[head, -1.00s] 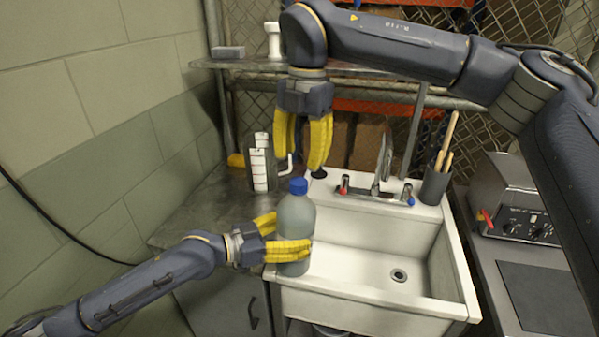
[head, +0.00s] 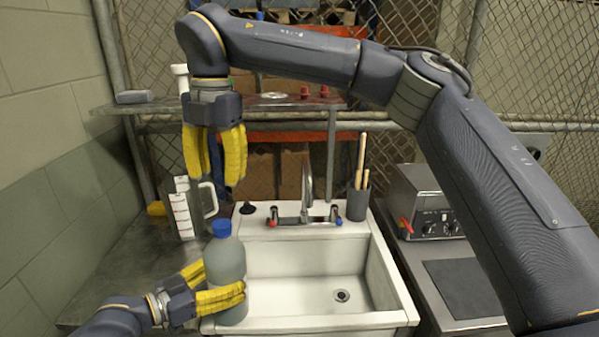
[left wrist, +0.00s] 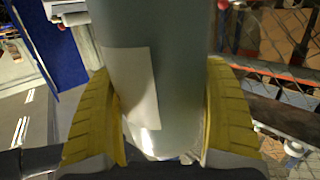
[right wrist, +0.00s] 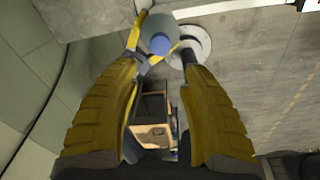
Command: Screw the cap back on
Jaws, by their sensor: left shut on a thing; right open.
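A grey-blue bottle (head: 225,262) stands upright at the front left corner of the sink in the head view. Its blue cap (head: 222,228) sits on top; how tightly it is screwed I cannot tell. My left gripper (head: 222,282) is shut around the bottle's body. The left wrist view shows the bottle (left wrist: 165,60) with a pale label between both yellow fingers. My right gripper (head: 214,176) is open and empty, pointing down above the cap. The right wrist view shows the blue cap (right wrist: 160,43) just beyond the open fingertips.
A white sink (head: 300,320) with a faucet (head: 307,195) lies right of the bottle. A clear jug (head: 185,208) stands on the metal counter behind left. A dark holder (head: 357,203) with wooden sticks stands at the sink's back right. A metal shelf (head: 270,104) runs behind my right gripper.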

